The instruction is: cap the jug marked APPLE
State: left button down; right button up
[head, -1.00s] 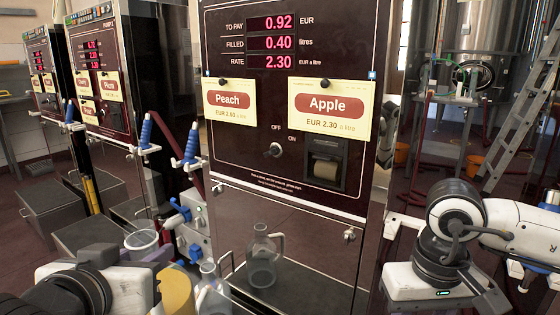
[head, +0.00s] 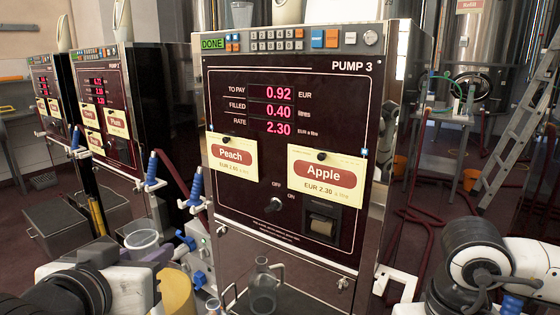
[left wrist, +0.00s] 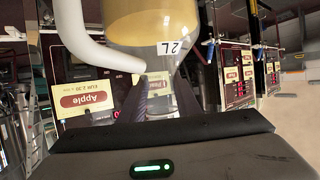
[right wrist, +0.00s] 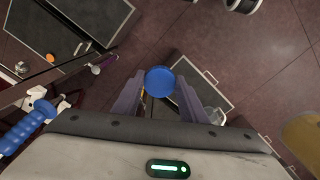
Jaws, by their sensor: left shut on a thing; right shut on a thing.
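My left gripper (left wrist: 158,105) is shut on the neck of a jug (left wrist: 155,22) with yellow liquid, a white handle and a 2L mark that shows upside down. In the head view, the jug's clear mouth (head: 141,241) shows beside my left gripper's purple finger, with the yellow body (head: 178,292) below. No APPLE mark shows on the part of this jug in view. My right gripper (right wrist: 160,90) is shut on a round blue cap (right wrist: 160,80), well apart from the jug. Its fingers are out of the head view.
Pump 3 (head: 280,70) stands ahead, its display reading DONE, with Peach (head: 231,155) and Apple (head: 325,172) cards. A clear jug (head: 263,292) stands in its bay. Blue-handled nozzles (head: 152,168) hang at its left. A ladder (head: 520,130) stands at the right.

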pick_arm(q)
jog(key=shift+r, duration=0.8)
pick_arm(e)
jog(key=shift+s+r, duration=0.15)
jog(key=shift+r, duration=0.35)
pick_arm(q)
jog(key=s+d, duration=0.2)
jog(key=d, duration=0.8)
jog(key=s+d, duration=0.1)
jog(key=d, duration=0.9)
jog(key=shift+s+d, duration=0.3)
jog(key=shift+s, duration=0.05)
